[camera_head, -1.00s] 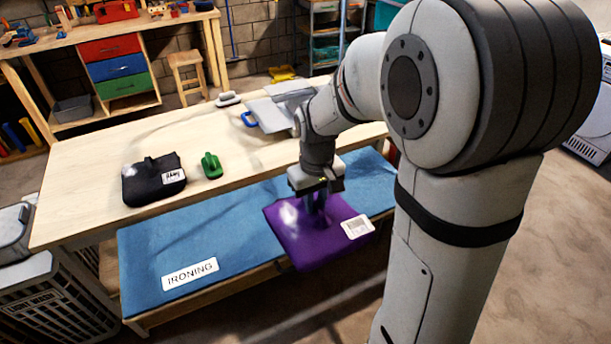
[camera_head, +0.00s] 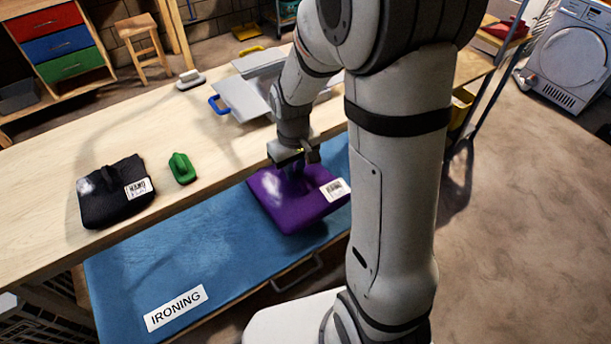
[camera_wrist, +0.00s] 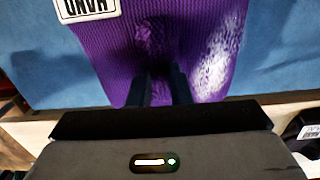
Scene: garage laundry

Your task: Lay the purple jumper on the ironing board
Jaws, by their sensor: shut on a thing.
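The purple jumper (camera_head: 284,203) is a folded, ribbed bundle with a white label at its right. My gripper (camera_head: 294,170) is shut on it from above. In the wrist view, both fingers of my gripper (camera_wrist: 160,88) press into the purple jumper (camera_wrist: 205,40), and part of its label shows at the top. The ironing board (camera_head: 190,262) has a blue cover and a white IRONING label at its front left. The jumper is over the board's right part, near the wooden table edge. I cannot tell whether it touches the cover.
The wooden table (camera_head: 40,205) runs behind the board. A dryer (camera_head: 580,55) stands at the far right.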

